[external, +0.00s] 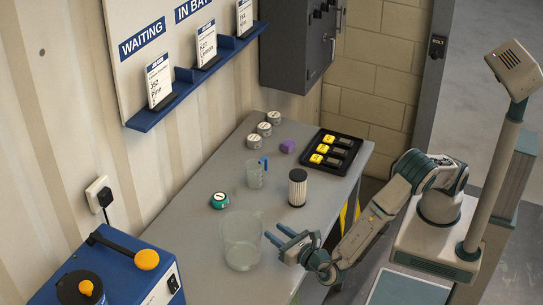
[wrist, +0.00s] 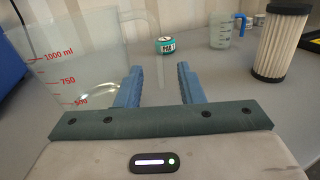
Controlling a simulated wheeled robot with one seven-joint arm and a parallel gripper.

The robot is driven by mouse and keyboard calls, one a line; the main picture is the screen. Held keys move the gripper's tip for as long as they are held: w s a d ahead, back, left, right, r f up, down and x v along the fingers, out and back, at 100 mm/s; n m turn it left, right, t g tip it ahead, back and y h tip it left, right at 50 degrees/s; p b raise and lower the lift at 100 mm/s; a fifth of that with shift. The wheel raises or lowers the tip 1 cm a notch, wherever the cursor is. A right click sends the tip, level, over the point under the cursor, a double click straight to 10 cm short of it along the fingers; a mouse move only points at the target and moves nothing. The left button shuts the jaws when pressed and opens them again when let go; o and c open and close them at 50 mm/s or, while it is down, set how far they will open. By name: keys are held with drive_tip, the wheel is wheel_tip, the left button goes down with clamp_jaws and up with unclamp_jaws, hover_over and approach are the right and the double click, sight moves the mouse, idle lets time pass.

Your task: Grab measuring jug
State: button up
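A large clear measuring jug (external: 242,245) stands upright near the front of the grey table. In the wrist view the jug (wrist: 75,70) fills the left side, with red marks up to 1000 ml and a little clear liquid low inside. Its clear handle side faces my gripper (external: 275,234). My gripper is open, just right of the jug. In the wrist view my blue fingers (wrist: 158,78) are apart with nothing held between them; the left finger overlaps the jug's handle side, and contact cannot be told. A smaller clear jug with a blue handle (external: 256,174) stands farther back.
A teal-lidded tin (external: 219,200) stands behind the large jug, and a pleated filter cylinder (external: 297,188) stands to the right. Farther back are a purple block (external: 287,146), several pale tins and a black tray (external: 345,140). A blue machine (external: 125,262) stands at front left.

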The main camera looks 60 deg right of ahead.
sight(266, 225)
drive_tip(key=shift+p+x, duration=0.95)
drive_tip(key=shift+x, duration=2.1)
drive_tip(key=shift+a+f, duration=0.1)
clamp_jaws()
